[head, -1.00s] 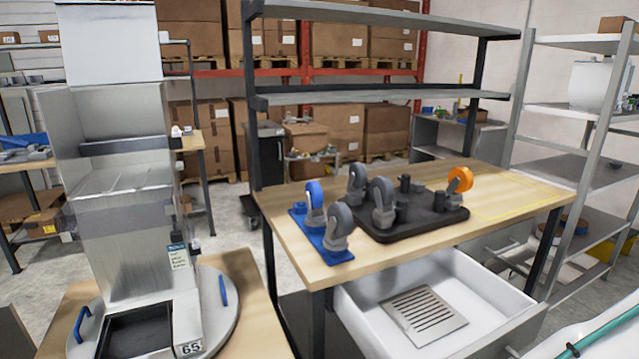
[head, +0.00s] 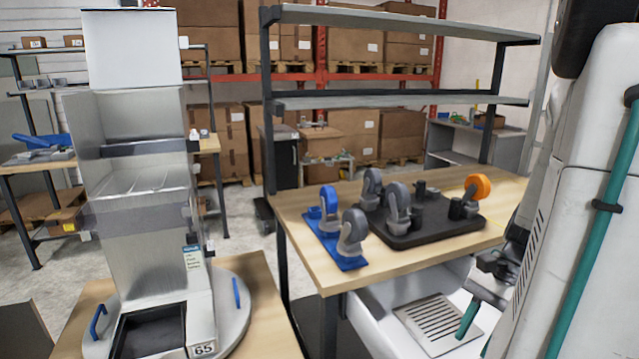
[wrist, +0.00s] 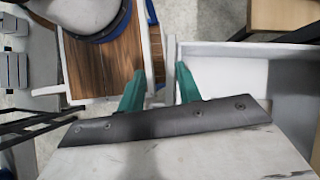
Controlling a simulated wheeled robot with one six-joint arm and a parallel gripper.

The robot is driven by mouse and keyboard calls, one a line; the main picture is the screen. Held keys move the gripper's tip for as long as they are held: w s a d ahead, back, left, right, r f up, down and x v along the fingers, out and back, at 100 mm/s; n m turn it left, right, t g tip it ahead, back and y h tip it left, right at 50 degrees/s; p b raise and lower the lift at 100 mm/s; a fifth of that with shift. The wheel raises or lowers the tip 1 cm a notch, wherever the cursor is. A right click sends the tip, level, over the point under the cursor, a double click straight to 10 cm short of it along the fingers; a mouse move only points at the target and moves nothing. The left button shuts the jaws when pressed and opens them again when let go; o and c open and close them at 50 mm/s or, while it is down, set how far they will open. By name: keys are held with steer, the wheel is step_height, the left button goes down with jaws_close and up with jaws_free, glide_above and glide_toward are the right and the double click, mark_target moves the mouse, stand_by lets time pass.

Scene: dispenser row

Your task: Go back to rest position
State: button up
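My gripper (head: 476,304) is at the lower right of the head view, in front of the workbench (head: 310,262) and above the white sink-like bin under it. In the wrist view my gripper (wrist: 159,82) shows two teal fingers apart, with nothing seen held between them. My white arm fills the right side of the head view and hides the bench's right end.
A blue plate (head: 322,239) with casters and a black tray (head: 425,235) with grey and orange-wheeled casters are on the bench. A metal dispenser (head: 145,230) marked 65 stands at left on a wooden table (head: 262,300). Bare floor shows between them.

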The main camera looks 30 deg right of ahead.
steer(key=w+a+r+n+t+h, duration=0.1)
steer(key=w+a+r+n+h, duration=0.1)
steer(key=a+r+n, duration=0.4)
steer(key=w+a+r+n+h, duration=0.2)
steer(key=a+r+n+h, duration=0.3)
steer(key=a+n, duration=0.6)
steer(key=shift+a+r+t, duration=0.4)
steer(key=shift+a+r, duration=0.25)
steer(key=shift+a, duration=0.85)
